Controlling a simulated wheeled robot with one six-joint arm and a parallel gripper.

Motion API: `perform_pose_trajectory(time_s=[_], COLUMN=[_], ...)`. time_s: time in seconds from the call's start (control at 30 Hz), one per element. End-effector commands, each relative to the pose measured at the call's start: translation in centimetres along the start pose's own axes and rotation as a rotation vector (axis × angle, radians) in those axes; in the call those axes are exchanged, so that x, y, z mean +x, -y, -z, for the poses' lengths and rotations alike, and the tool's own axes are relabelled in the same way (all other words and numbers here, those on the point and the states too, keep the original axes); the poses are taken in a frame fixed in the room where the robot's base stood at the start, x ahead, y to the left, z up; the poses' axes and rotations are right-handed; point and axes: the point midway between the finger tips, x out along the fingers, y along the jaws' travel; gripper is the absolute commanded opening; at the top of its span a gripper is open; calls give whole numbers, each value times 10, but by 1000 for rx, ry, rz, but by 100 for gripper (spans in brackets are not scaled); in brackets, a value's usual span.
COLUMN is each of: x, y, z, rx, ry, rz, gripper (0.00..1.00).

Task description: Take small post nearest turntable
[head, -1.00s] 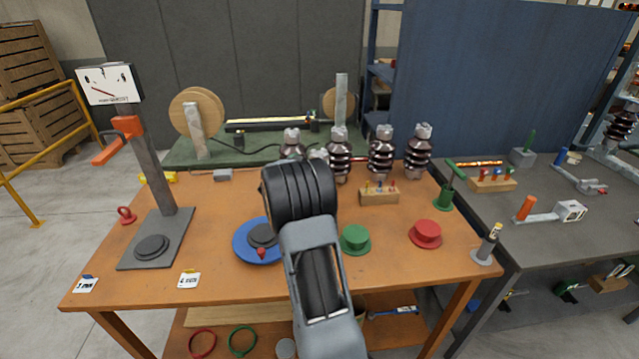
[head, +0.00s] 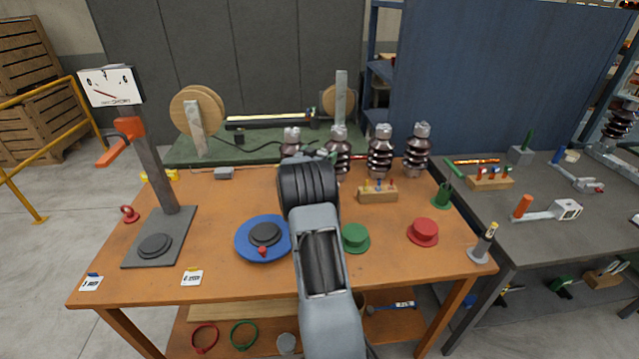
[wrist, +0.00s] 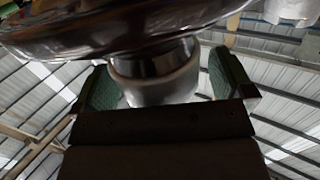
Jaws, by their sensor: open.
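Several brown ribbed posts with grey metal caps stand in a row at the back of the table. The leftmost post (head: 291,140) is the one nearest the blue turntable (head: 243,250); its lower part is hidden behind my arm. In the wrist view a dark glossy rib (wrist: 100,28) of a post fills the top, with its pale grey neck (wrist: 155,88) below. My gripper (wrist: 163,78) is open, with one green-padded finger on each side of that neck and gaps showing. In the head view my arm hides most of the gripper.
A green flanged piece (head: 355,237) and a red one (head: 423,232) stand right of my arm. A wooden block with small pegs (head: 378,195) is in front of the posts. A gauge stand (head: 160,185) is at the left.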

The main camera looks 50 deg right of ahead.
Motion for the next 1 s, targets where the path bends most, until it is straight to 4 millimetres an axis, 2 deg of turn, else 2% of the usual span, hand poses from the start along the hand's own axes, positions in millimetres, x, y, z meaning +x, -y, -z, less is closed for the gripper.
perform_pose_trajectory(time_s=[0.07, 1.0], x=[0, 0], y=[0, -1], z=[0, 0], rx=[0, 0], ry=[0, 0], rz=[0, -2], gripper=[99, 9])
